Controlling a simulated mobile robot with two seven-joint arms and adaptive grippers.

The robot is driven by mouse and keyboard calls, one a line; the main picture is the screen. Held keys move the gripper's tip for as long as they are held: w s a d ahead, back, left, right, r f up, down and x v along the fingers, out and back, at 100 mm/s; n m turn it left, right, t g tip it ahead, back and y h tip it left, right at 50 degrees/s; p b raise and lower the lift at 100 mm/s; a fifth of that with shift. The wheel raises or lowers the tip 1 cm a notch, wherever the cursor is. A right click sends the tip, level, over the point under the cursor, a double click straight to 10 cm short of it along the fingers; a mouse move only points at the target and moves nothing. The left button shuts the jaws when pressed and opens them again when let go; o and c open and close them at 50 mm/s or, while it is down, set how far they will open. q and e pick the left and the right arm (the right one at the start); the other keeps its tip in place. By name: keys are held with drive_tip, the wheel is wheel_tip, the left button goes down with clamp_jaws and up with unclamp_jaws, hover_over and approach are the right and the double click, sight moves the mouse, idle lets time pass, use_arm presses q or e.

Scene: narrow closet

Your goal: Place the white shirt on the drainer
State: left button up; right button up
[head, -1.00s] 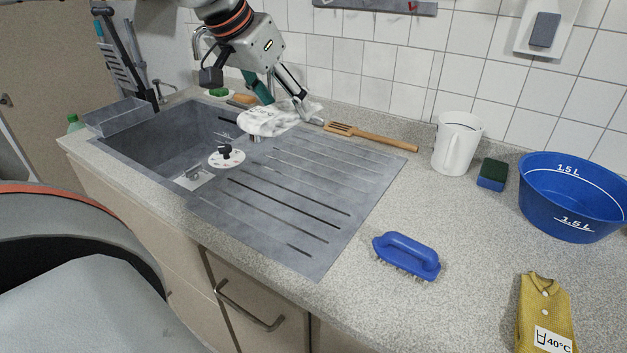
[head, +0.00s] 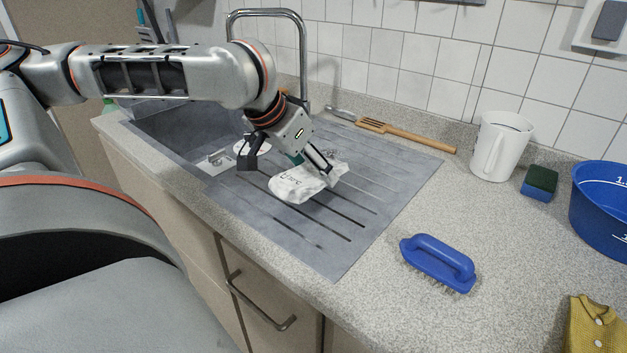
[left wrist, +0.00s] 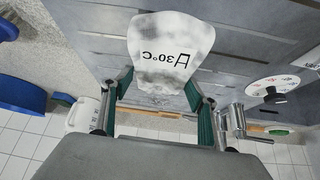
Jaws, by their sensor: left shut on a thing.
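The white shirt (head: 300,186), with grey smudges, hangs from my left gripper (head: 320,165) over the left part of the grooved drainer (head: 395,178) beside the sink. In the left wrist view the shirt (left wrist: 168,45) shows a 30°C label, and the gripper fingers (left wrist: 157,88) stand on either side of its near end. The drainer (left wrist: 85,22) lies behind it there. I cannot tell whether the shirt touches the drainer surface. My right gripper is not in view.
The sink basin (head: 185,133) and tall tap (head: 303,50) are left of the drainer. A wooden fork (head: 410,137) lies along its back edge. A blue brush (head: 438,262), white jug (head: 499,147), sponge (head: 539,183), blue tub (head: 600,205) and yellow shirt (head: 595,325) are to the right.

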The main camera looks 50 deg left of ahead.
use_arm(q)
wheel_tip(320, 180, down, 3)
drive_tip(key=shift+r, duration=0.2)
drive_tip(key=shift+f, duration=0.25)
drive_tip(key=o, duration=1.4)
drive_tip(key=shift+f, duration=0.1)
drive_tip(key=shift+o, duration=0.2)
